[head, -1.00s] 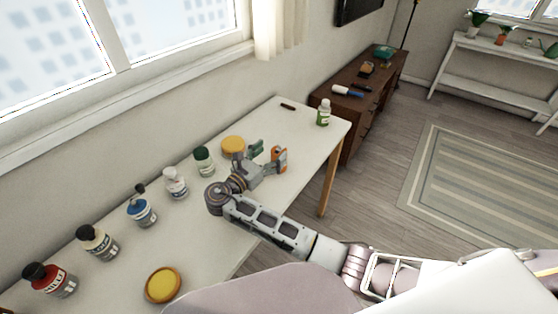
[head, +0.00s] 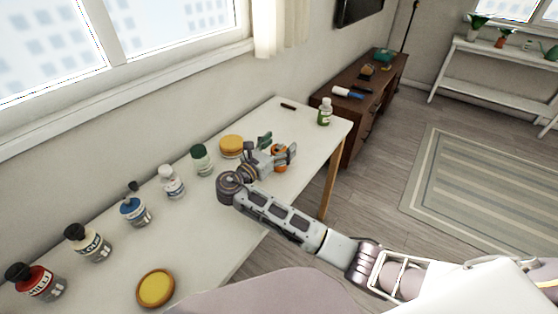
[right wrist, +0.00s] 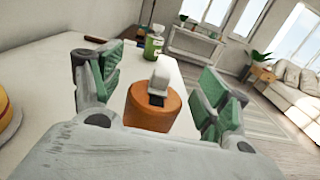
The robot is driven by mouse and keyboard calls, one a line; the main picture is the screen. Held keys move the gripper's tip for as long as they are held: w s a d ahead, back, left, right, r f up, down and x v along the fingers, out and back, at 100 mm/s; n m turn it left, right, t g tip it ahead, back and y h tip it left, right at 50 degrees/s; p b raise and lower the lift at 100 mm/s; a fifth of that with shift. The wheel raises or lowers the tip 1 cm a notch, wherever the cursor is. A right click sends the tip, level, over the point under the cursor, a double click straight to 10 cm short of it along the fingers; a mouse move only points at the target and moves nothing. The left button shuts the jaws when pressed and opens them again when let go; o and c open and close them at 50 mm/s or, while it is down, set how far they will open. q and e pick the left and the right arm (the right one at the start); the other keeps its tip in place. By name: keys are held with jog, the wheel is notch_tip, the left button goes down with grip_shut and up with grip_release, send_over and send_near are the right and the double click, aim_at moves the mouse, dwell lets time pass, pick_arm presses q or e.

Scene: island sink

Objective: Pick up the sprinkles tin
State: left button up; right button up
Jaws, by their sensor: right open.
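An orange, round container with a white cap, which I take for the sprinkles tin (right wrist: 152,106), stands on the white table. In the right wrist view it is centred between the two green-padded fingers of my right gripper (right wrist: 160,85). The gripper is open, with a gap visible on the tin's right side. In the head view the right gripper (head: 278,149) reaches over the table from the right, and the tin (head: 280,158) is partly hidden by its fingers. No label can be read. My left gripper is out of view.
A green bottle (head: 325,112) stands beyond the gripper near the table's far end. A yellow round lidded thing (head: 231,146) and a green-capped jar (head: 201,160) are close on the left. Several bottles line the wall side. A yellow dish (head: 156,288) lies near the front.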

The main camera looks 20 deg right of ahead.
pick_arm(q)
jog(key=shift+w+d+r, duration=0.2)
pick_arm(e)
jog(key=shift+w+d, duration=0.15)
dwell(0.3)
jog(key=c, duration=1.5)
jog(key=shift+r, duration=0.1)
